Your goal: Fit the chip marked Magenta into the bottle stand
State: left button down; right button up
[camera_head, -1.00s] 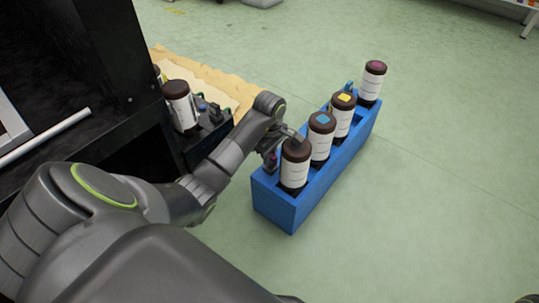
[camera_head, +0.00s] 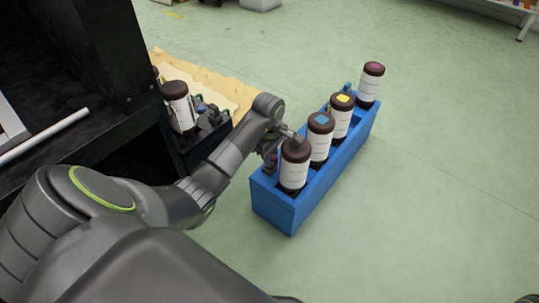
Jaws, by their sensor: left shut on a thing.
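The blue bottle stand (camera_head: 288,213) is on the green floor right of my left arm. In it, from near to far, are a bottle with a dark top (camera_head: 294,165), one with a blue-marked top (camera_head: 319,139), one with a yellow-marked top (camera_head: 341,118) and one with a magenta-marked top (camera_head: 370,85). My left gripper (camera_head: 273,160) is at the stand's near left side, beside the dark-topped bottle. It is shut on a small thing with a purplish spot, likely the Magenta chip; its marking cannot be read. My right gripper does not show.
A black shelf unit (camera_head: 95,60) stands at the left. A dark tray (camera_head: 207,140) with a white-labelled bottle (camera_head: 179,105) and small parts lies beyond my arm, near a tan sheet (camera_head: 215,82). The floor right of the stand is clear.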

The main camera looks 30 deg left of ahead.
pick_arm(q)
jog(key=f, duration=0.1)
jog(key=s, duration=0.1)
jog(key=f, duration=0.1)
jog(key=shift+s+a+f+g, duration=0.2)
jog(key=shift+s+f+g, duration=0.05)
jog(key=shift+f+g, duration=0.05)
jog(key=c, duration=1.3)
grip_release()
jog(key=shift+o, duration=0.2)
jog(key=shift+r, duration=0.1)
notch_tip(320, 180, up, 3)
jog(key=p, duration=0.3)
jog(key=shift+w+a+r, duration=0.1)
notch_tip(320, 180, up, 4)
jog(key=p, duration=0.3)
jog(key=shift+w+f, duration=0.1)
jog(key=shift+f, duration=0.15)
